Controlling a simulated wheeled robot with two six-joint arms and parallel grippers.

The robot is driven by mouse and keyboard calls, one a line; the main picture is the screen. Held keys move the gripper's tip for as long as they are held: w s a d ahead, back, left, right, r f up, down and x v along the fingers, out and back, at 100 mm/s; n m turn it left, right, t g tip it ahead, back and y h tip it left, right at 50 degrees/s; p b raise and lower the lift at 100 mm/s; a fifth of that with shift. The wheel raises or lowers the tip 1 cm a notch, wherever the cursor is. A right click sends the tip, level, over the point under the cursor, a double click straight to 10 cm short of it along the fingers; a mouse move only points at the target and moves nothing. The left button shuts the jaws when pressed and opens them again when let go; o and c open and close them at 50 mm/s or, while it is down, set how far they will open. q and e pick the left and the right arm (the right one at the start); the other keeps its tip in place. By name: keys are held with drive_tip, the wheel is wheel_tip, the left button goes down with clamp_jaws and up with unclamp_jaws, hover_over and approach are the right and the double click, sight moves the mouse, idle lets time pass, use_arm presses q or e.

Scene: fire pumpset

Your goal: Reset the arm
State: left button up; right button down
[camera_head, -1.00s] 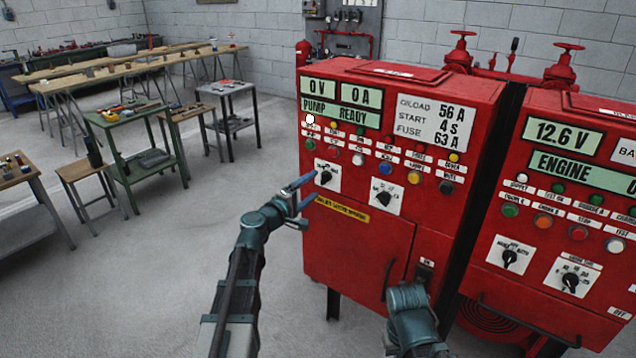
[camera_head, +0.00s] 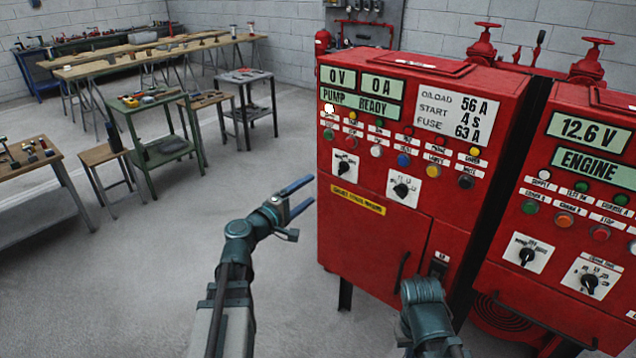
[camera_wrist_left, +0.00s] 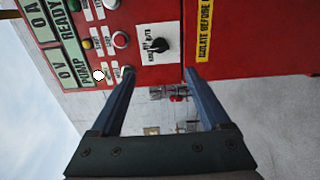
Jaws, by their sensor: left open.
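My left gripper (camera_head: 302,197) is open and empty in the head view, to the left of the red pump cabinet (camera_head: 365,238) and apart from it. Its two blue fingers also show in the left wrist view (camera_wrist_left: 159,75), spread apart, with the cabinet's black selector knob (camera_wrist_left: 160,46) seen beyond and between them. The same knob shows on the cabinet's left panel in the head view (camera_head: 343,168). Part of my right arm (camera_head: 428,312) shows low in the head view, in front of the cabinet; its fingertips cannot be made out.
A second red cabinet (camera_head: 560,225), with the engine display, stands to the right. Red valve wheels (camera_head: 597,43) rise behind the cabinets. A green table (camera_head: 160,155) and several small tables stand at the left. The floor between them and the cabinets is clear.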

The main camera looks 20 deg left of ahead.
use_arm(q)
drive_tip(key=s+d+f+m+g+h+p, duration=0.1)
drive_tip(key=s+d+f+m+g, duration=0.25)
drive_tip(key=d, duration=0.35)
drive_tip(key=s+d+f+m+g+h, duration=0.1)
drive_tip(key=s+d+f+m+g, duration=0.1)
drive_tip(key=d+f+m+g, duration=0.35)
drive_tip(key=s+d+f+m+g+p, duration=0.1)
drive_tip(key=s+d+f+m+g, duration=0.15)
drive_tip(key=d, duration=0.65)
drive_tip(key=s+f+m+g+y, duration=0.3)
drive_tip(key=s+y, duration=0.1)
drive_tip(key=s, duration=0.4)
drive_tip(key=s+f+m+g+y+p, duration=0.1)
drive_tip(key=s+f+m+g+y, duration=0.2)
drive_tip(key=s, duration=0.4)
drive_tip(key=shift+s+f+y, duration=0.35)
drive_tip(key=shift+f+y, duration=0.3)
drive_tip(key=shift+y, duration=0.65)
drive_tip(key=shift+d, duration=0.1)
